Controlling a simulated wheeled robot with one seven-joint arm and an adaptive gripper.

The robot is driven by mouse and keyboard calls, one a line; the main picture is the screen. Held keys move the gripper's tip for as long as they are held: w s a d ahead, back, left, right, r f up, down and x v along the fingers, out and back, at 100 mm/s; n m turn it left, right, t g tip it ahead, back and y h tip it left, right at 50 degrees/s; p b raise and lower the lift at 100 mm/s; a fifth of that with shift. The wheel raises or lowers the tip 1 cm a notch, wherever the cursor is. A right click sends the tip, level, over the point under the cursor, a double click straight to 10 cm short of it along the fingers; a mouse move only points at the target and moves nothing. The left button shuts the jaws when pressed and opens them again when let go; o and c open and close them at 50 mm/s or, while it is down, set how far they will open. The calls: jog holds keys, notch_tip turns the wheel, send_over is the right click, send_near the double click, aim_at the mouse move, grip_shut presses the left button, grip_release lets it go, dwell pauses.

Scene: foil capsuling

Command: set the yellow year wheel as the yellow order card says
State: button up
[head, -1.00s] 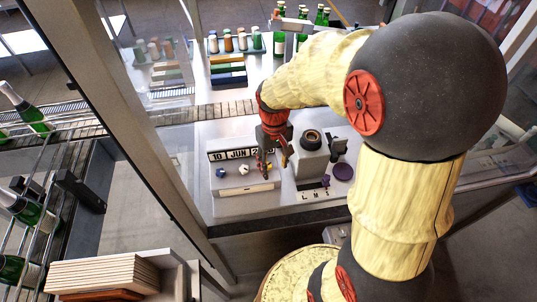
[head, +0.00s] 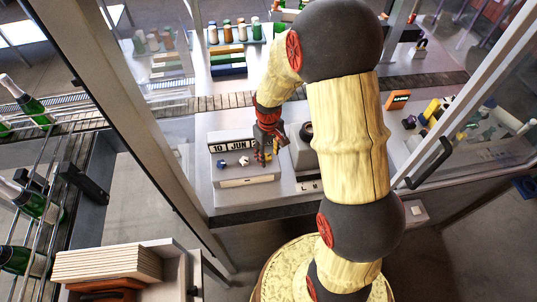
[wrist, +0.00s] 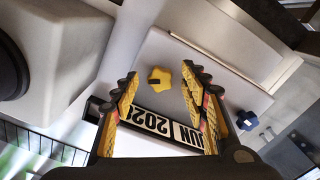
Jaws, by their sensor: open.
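The date device (head: 247,182) is a pale sloped box with a dark date strip (head: 232,147) reading 10 JUN in the head view; my gripper covers the year there. The yellow year wheel (wrist: 160,79) is a lobed knob with a dark mark. My gripper (head: 265,157) is open above the device, its fingers on either side of the wheel in the wrist view, with no clear contact. I cannot make out the yellow order card.
A blue knob (head: 221,163) and a white knob (head: 244,160) sit left of my gripper on the device. A grey machine (head: 303,155) stands close on the right, partly behind my arm. A conveyor (head: 215,102) runs behind. Glass panels and frame posts bound the bench.

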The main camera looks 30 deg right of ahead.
jog(key=shift+f, duration=0.35)
jog(key=shift+c, duration=0.4)
grip_shut()
jog(key=shift+m, duration=0.4)
jog(key=m, duration=0.4)
jog(key=shift+a+m+b, duration=0.1)
jog(key=shift+m+b, duration=0.2)
jog(key=shift+b, duration=0.05)
jog(key=m, duration=0.6)
jog(key=shift+w+a+b, duration=0.1)
jog(key=shift+b, duration=0.2)
jog(key=shift+m, duration=0.4)
